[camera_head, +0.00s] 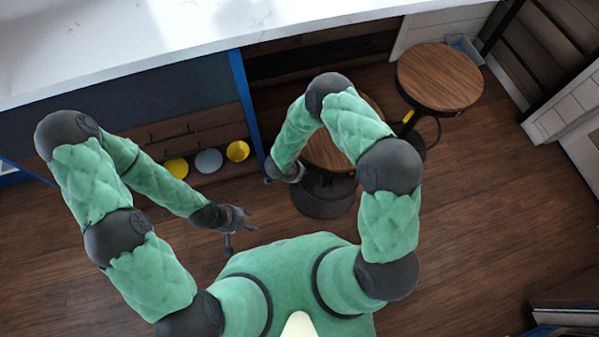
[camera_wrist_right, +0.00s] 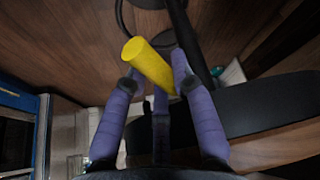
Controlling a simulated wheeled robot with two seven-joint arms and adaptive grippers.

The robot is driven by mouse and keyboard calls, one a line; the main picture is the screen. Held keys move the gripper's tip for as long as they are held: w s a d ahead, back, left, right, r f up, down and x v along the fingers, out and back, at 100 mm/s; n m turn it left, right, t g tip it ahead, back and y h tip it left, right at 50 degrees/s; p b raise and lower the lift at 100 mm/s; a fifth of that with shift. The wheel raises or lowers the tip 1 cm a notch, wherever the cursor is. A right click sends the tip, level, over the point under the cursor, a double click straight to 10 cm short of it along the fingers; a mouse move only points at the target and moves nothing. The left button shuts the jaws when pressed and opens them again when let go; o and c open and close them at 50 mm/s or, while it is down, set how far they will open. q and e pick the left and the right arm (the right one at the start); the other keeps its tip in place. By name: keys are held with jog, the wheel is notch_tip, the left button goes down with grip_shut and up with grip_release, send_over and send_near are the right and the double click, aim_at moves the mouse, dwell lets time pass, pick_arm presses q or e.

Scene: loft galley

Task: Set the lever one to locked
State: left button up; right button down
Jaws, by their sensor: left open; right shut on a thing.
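A plain yellow cylinder (camera_wrist_right: 148,64) sits between the purple fingers of my right gripper (camera_wrist_right: 154,72) in the right wrist view, and the gripper is shut on it. I cannot tell whether the cylinder is the grip of lever one; no lever label or locked mark is readable. In the head view my right gripper (camera_head: 269,176) is low beside the blue post, small and partly hidden, and what it holds cannot be made out there. My left gripper (camera_head: 243,219) is open and empty above the floor, in front of the wooden panel.
A wooden panel (camera_head: 205,125) under the white counter (camera_head: 130,40) carries yellow and grey round pieces (camera_head: 208,161). A blue post (camera_head: 244,100) stands beside it. One stool (camera_head: 323,152) is close behind my right arm; another (camera_head: 440,77) is further right. Floor (camera_head: 480,200) at right is clear.

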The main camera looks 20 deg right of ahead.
jog(key=c, duration=1)
grip_release()
jog(key=shift+r, duration=0.1)
jog(key=shift+v, duration=4)
jog(key=shift+s+a, duration=0.1)
